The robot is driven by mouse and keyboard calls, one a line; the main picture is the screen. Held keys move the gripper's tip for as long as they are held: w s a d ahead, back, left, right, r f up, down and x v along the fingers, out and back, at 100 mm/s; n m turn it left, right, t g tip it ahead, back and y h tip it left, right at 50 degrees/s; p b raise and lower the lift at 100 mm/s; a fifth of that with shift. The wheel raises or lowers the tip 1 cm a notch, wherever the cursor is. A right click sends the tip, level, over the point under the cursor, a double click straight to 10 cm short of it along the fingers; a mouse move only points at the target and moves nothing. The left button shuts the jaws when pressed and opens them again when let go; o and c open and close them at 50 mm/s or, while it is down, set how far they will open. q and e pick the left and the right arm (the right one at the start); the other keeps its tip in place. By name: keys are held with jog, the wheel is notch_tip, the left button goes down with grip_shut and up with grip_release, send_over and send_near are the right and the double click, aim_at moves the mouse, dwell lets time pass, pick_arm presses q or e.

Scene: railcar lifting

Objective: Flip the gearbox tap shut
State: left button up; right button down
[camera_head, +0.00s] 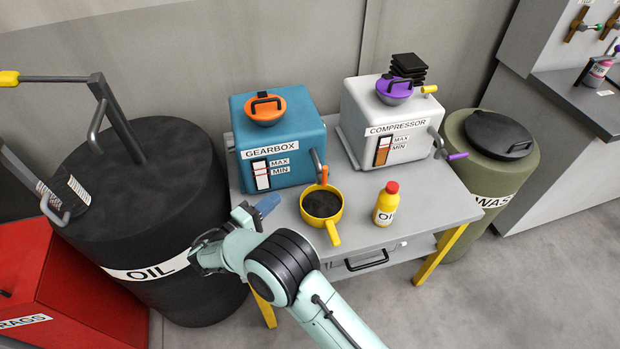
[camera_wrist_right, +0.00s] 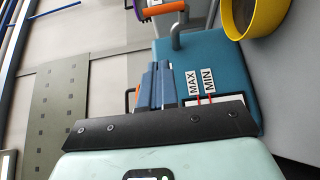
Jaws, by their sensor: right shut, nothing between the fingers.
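The gearbox (camera_head: 270,155) is a blue box with an orange lid, standing at the left of the table. Its tap (camera_head: 317,165) is a grey pipe with an orange lever at the box's lower right; in the wrist view the orange lever (camera_wrist_right: 164,8) shows at the top edge. I cannot tell whether the tap is open. My right gripper (camera_head: 266,204) is shut and empty, left of the yellow pan and in front of the gearbox, apart from the tap. Its blue fingers (camera_wrist_right: 159,84) lie together in the wrist view. My left gripper is not in view.
A yellow pan (camera_head: 334,236) with dark contents stands below the tap. A yellow oil bottle (camera_head: 386,208) is right of it. The white compressor (camera_head: 372,112) with a purple tap lever stands right. A black oil barrel (camera_head: 150,215) is left of the table.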

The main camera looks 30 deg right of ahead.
jog(key=p, duration=0.2)
send_near(323, 172)
jog(key=w+d, duration=0.2)
jog(key=w, duration=0.3)
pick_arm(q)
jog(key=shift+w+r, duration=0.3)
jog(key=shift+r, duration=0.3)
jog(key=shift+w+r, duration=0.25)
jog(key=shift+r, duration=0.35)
pick_arm(e)
jog(key=d, duration=0.1)
jog(key=s+d, duration=0.1)
jog(key=d+f, duration=0.1)
jog(key=d, duration=0.1)
jog(key=shift+s, duration=0.2)
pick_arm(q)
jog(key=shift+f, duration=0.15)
